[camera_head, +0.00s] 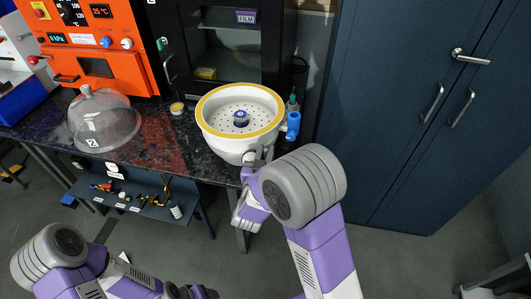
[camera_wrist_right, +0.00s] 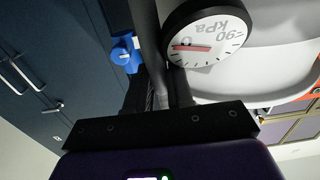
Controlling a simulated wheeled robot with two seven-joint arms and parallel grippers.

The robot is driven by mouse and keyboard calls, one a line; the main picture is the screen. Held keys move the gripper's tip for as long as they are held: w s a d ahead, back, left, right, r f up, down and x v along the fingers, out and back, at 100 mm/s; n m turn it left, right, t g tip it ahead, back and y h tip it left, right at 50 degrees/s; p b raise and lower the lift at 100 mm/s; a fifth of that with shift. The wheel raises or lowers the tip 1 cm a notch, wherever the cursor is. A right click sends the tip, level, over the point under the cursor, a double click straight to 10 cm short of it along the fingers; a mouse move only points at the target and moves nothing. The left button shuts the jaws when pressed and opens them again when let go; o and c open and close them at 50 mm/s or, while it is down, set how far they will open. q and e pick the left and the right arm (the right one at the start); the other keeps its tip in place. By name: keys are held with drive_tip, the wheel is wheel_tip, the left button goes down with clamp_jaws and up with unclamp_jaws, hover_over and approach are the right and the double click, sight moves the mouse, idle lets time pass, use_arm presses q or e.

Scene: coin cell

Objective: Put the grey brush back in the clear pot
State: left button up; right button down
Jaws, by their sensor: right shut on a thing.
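My right gripper (camera_head: 259,160) is at the front right of the white bowl, pointing toward the bench. In the right wrist view it (camera_wrist_right: 160,92) is shut on a slim dark grey rod (camera_wrist_right: 148,40), which looks like the grey brush's handle. Its bristles are not clear to see. The pressure gauge on the bowl is close beside the rod in that view. I cannot make out the clear pot for certain. A small slim vessel with a green top (camera_head: 292,102) stands right of the bowl. My left gripper (camera_head: 190,292) is low at the bottom edge, mostly hidden.
The white bowl (camera_head: 212,132) has a yellow rim and a perforated plate. Its gauge (camera_wrist_right: 206,35) and a blue fitting (camera_head: 293,123) are near my right gripper. A clear dome (camera_head: 105,125) sits left on the dark bench (camera_head: 165,158). A blue cabinet (camera_head: 400,130) stands right.

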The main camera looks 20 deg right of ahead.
drive_tip(key=c, duration=0.9)
unclamp_jaws()
drive_tip(key=p+v, duration=0.1)
drive_tip(key=v, duration=0.6)
drive_tip(key=shift+s+a, duration=0.2)
